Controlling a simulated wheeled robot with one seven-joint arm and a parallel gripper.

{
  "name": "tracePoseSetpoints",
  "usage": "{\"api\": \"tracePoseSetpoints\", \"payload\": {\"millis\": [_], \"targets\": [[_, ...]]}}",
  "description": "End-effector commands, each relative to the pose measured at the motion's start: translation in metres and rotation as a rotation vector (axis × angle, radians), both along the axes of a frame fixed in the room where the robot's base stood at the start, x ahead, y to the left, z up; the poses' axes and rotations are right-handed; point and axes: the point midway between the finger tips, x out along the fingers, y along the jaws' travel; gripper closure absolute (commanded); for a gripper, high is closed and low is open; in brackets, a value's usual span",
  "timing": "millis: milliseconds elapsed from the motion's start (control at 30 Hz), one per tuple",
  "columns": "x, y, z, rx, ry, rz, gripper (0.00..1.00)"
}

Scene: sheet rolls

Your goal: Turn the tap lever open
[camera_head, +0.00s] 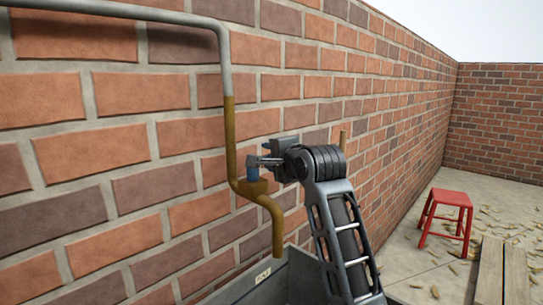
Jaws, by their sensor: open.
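The tap (272,212) is a brass pipe fitting on the brick wall, with a spout that curves down over a grey trough. A small blue part (252,172) sits on top of the tap's body; it may belong to the lever. The lever's own shape and angle are largely hidden by my gripper. My gripper (264,161) comes from the right and its grey fingertips are at the blue part. I cannot tell whether they touch it or straddle it. My arm rises from the lower right.
The grey trough (238,290) with a small label stands under the spout. A grey pipe (224,60) runs along the wall into the brass. A red stool (446,215), wooden planks (490,270) and scattered chips lie on the floor at right.

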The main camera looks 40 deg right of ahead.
Motion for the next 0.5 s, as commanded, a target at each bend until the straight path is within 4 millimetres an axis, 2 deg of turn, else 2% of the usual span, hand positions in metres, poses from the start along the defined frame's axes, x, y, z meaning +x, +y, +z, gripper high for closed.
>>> {"api": "tracePoseSetpoints", "payload": {"millis": [167,500], "targets": [[-0.0002,0.0001,0.0001,0.000,-0.001,0.000,0.58],[-0.0003,0.0002,0.0001,0.000,0.000,0.000,0.90]]}}
